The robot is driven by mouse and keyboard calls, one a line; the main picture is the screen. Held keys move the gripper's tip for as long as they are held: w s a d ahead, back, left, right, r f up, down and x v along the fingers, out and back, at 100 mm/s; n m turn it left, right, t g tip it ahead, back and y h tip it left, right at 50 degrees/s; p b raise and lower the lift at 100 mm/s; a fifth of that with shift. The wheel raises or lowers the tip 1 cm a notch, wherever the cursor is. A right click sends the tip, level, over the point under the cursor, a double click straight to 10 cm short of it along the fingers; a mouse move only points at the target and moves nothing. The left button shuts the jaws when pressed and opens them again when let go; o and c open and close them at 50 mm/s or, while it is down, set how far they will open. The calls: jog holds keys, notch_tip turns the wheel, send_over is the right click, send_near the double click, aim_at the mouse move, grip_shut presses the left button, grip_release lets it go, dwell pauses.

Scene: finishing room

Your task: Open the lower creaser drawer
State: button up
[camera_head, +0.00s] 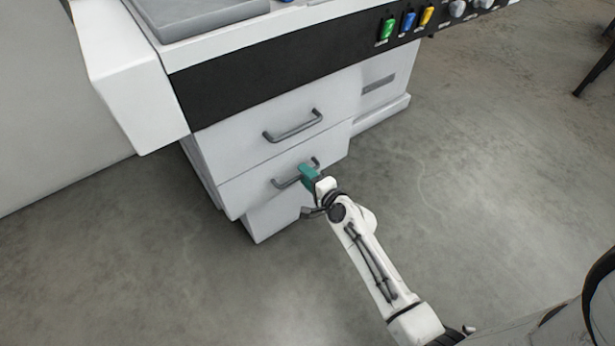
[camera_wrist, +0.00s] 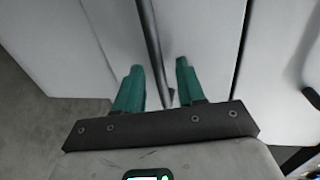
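The creaser is a white cabinet with two drawers in the head view. The lower drawer (camera_head: 250,197) looks closed, its front in line with the upper drawer. Its grey bar handle (camera_head: 286,183) is partly hidden behind my gripper (camera_head: 308,174). In the wrist view the handle (camera_wrist: 152,45) runs between the two teal fingers of my gripper (camera_wrist: 158,78). The fingers are apart, one on each side of the bar, with a visible gap on both sides. I cannot tell how deep the bar sits between them.
The upper drawer (camera_head: 245,135) has its own bar handle (camera_head: 293,126) just above. The black control panel (camera_head: 290,75) with coloured switches overhangs the drawers. The concrete floor (camera_head: 170,260) in front is clear. A dark leg (camera_head: 592,75) stands at the far right.

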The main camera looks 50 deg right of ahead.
jog(key=shift+c, duration=0.3)
grip_shut()
dwell(0.3)
